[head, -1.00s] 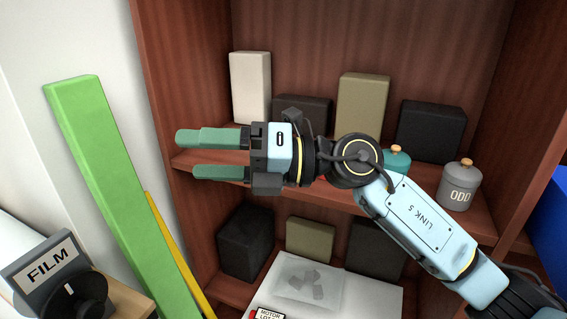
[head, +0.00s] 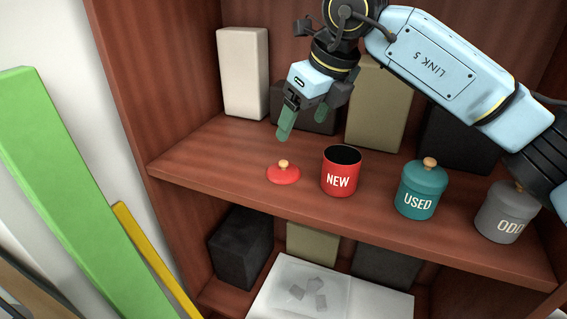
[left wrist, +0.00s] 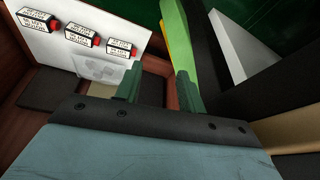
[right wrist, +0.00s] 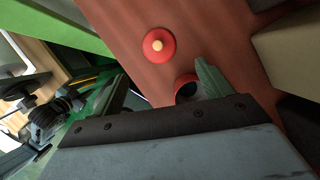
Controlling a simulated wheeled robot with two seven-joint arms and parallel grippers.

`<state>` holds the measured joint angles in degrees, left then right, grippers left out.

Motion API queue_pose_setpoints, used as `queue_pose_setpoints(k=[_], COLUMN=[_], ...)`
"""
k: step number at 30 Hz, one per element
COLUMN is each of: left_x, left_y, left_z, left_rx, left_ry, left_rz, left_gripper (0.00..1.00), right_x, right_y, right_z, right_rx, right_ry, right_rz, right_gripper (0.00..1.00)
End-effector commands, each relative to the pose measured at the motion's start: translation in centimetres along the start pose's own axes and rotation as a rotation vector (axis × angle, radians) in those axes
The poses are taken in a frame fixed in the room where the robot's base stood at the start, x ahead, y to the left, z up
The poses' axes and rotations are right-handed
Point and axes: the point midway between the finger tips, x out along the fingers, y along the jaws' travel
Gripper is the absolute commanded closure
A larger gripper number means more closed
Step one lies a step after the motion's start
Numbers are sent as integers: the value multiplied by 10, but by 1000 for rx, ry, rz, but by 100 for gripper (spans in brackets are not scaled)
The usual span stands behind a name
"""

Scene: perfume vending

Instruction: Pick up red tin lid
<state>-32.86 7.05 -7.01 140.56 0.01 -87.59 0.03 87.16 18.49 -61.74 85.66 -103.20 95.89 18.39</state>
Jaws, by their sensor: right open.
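The red tin lid (head: 284,173), with a tan knob, lies flat on the wooden shelf, left of the open red NEW tin (head: 340,172). In the right wrist view, the lid (right wrist: 158,46) lies beyond the fingertips, and the tin (right wrist: 186,88) is partly hidden by one finger. My right gripper (head: 303,123) is open and empty. It points down above the shelf, behind the lid and tin in the head view, touching neither. My left gripper (left wrist: 158,82) is open and empty in the left wrist view and out of the head view.
The teal USED tin (head: 421,190) and grey ODD tin (head: 506,212) stand lidded to the right. Boxes, including a white one (head: 243,73), line the shelf's back. A green bar (head: 62,200) stands left. The shelf left of the lid is clear.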

Motion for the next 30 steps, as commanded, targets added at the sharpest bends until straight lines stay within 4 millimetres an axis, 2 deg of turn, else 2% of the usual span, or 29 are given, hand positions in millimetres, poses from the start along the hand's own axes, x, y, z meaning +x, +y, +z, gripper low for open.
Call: queue_pose_setpoints(k=[2,9,13,20,30], left_x=[-4,-3,-6,-10,-33], left_y=[3,11,14,16,28], left_z=[-7,-53,-69,-81,-131], left_rx=[0,11,14,16,22], left_ry=[45,285,368,437,754], left_rz=[7,23,29,35,63], left_gripper=[60,60,60,60,60], right_x=[20,53,64,72,100], right_y=[1,1,1,1,1], right_z=[-2,-1,-1,0,-2], right_rx=[0,0,-1,-2,-1], right_ry=[3,1,0,-1,0], right_rz=[3,4,4,3,4], right_gripper=[22,22,22,22,22])
